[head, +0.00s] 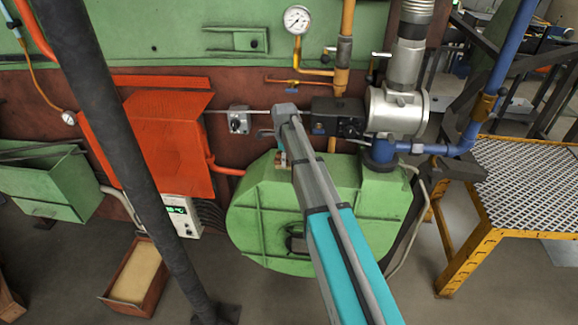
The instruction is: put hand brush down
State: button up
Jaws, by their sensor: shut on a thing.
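My arm reaches up from the bottom edge to the middle of the head view. My gripper cannot be made out; the far end of the arm hides what lies beyond it. No hand brush can be clearly identified. A small brown and pale piece (281,159) shows beside the arm, at the top of the green round housing (262,213); I cannot tell what it is.
A dark post (110,150) crosses the left side. A green bin (50,190), an orange cabinet (165,150) and a brown box with a pale yellow inside (112,297) are at left. A yellow-framed grating platform (525,175) stands at right. Blue pipe (500,75) runs above it.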

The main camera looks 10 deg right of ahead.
jog(key=shift+w+d+f+b, duration=0.1)
jog(key=shift+w+f+b, duration=0.4)
jog(key=shift+f+b, duration=0.25)
jog(key=shift+s+f+b, duration=0.1)
jog(key=shift+f+b, duration=0.95)
jog(key=shift+b, duration=0.05)
jog(key=shift+f, duration=0.15)
jog(key=o, duration=0.9)
jog(key=shift+o, duration=0.2)
notch_tip(320, 180, up, 14)
jog(key=p, duration=1.3)
jog(key=shift+f, duration=0.1)
